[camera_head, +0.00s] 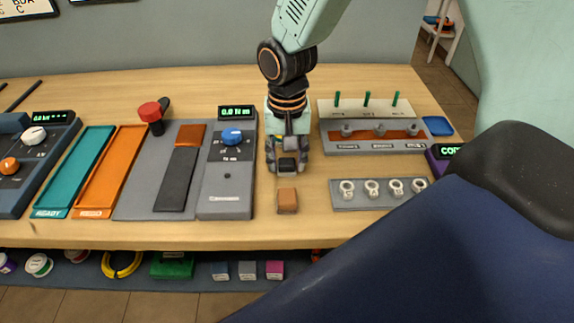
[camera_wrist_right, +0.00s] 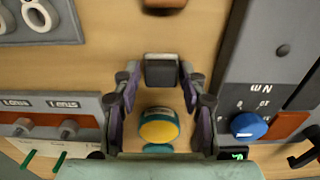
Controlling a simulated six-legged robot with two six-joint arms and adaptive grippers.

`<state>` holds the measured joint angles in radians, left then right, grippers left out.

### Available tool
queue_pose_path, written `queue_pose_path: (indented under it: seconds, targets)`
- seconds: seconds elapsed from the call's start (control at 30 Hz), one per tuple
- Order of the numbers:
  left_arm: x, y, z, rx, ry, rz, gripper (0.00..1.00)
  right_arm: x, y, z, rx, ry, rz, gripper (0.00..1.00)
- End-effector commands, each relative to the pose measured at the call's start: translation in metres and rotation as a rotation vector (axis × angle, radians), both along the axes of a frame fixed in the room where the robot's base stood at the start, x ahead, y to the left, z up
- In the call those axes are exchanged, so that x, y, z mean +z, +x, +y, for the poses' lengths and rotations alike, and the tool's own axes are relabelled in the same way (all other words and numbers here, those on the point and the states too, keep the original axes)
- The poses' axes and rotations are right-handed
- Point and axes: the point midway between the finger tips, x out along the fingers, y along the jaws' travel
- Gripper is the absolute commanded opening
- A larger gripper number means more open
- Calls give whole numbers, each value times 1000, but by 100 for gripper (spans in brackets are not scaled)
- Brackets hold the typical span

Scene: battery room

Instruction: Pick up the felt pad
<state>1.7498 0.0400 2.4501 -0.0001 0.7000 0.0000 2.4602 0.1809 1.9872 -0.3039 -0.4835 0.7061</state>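A small dark grey block (camera_head: 288,165), apparently the felt pad, lies on the wooden workbench. It also shows in the wrist view (camera_wrist_right: 160,70). My right gripper (camera_head: 287,168) points down over it, one finger on each side. In the wrist view its fingers (camera_wrist_right: 158,78) stand apart with the block between the tips and narrow gaps seemingly left. A brown block (camera_head: 288,200) lies just in front, its edge at the top of the wrist view. I cannot tell for certain which is the pad. My left gripper is not in view.
A yellow-topped teal round object (camera_wrist_right: 158,128) is between the fingers, further back. A grey panel with a blue knob (camera_head: 232,136) stands left. A holder with rings (camera_head: 380,208) and a rack with green pegs (camera_head: 368,150) stand right. Bare wood lies in front.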

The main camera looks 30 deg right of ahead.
Motion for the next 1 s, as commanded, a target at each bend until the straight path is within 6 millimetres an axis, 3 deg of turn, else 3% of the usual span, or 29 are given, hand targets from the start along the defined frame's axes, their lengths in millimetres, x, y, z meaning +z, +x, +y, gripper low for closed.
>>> queue_pose_path:
  seconds: [0.3, 0.57, 1.0]
  targets:
    - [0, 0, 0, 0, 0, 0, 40, 0, 0, 0, 0, 0, 0, 14]
    - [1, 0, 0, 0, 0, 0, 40, 4, 0, 0, 0, -1, -1, 14]
    - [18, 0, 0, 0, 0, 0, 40, 82, 1, 0, 0, -1, -3, 14]
